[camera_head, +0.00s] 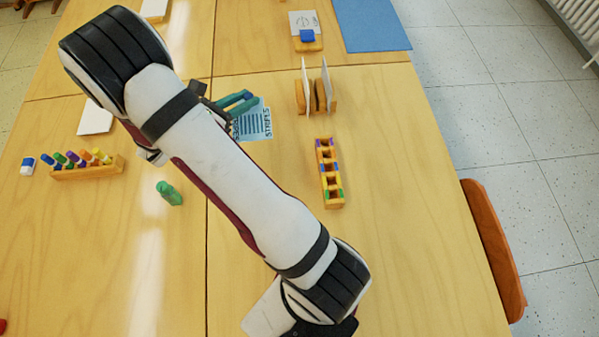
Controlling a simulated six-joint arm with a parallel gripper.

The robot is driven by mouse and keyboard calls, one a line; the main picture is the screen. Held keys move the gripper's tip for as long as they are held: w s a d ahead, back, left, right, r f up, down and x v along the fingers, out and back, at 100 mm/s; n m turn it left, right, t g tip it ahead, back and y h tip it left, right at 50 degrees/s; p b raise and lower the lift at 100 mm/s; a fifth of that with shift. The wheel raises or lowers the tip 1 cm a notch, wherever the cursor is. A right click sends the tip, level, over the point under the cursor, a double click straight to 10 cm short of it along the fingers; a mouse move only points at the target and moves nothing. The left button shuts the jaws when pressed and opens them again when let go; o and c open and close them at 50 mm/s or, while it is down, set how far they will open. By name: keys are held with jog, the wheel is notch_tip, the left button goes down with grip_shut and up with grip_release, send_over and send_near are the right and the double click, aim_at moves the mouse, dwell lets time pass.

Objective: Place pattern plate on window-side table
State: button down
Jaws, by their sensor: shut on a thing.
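The pattern plate (257,126) is a light blue card with dark stripes and the word "STRIPES". It shows just right of my forearm, over the wooden tables near the seam between them. My gripper (240,104), with green fingers, is at the plate's upper left edge and shut on it. The arm hides part of the gripper and the plate's left side. I cannot tell whether the plate touches the tabletop. The right-hand table (400,240), on the side of the radiator, extends from the seam to the tiled floor.
A wooden holder with upright cards (316,96) and a slotted block (329,173) stand right of the plate. A peg rack (87,168), a green bottle-like piece (169,193) and a white card (94,118) lie left. A blue mat (370,24) is at the back. The right table's front is clear.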

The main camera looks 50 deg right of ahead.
jog(key=s+d+m+g+y, duration=0.25)
jog(key=s+m+g, duration=0.25)
jog(key=s, duration=0.3)
jog(key=s+d+m+g+y, duration=0.1)
jog(key=s+d+m+g, duration=0.3)
jog(key=s, duration=0.5)
jog(key=g, duration=0.1)
send_over(274, 146)
notch_tip(274, 146, down, 8)
jog(key=shift+f, duration=1.9)
jog(key=c, duration=0.7)
grip_release()
